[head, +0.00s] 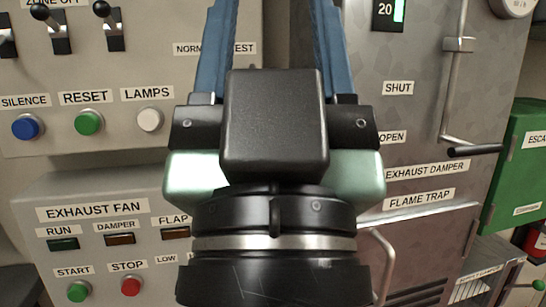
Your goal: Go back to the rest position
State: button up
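My gripper (275,30) is in the middle of the head view, seen from behind and pointing up the picture. Its two blue fingers stand wide apart, with bare panel showing between them. The fingertips are cut off by the top edge, and no held object shows. The black gripper body hides the middle of the panels behind it. No marker of the rest position is in view.
Behind is a grey alarm panel with blue (28,126), green (89,122) and white (150,119) buttons. Below it is an exhaust fan panel (85,190). At right are a damper lever (472,151) and a green box (520,165).

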notch_tip(320, 180, up, 22)
jog(key=p, duration=1.9)
jog(key=shift+f+p, duration=0.25)
jog(key=shift+p, duration=0.05)
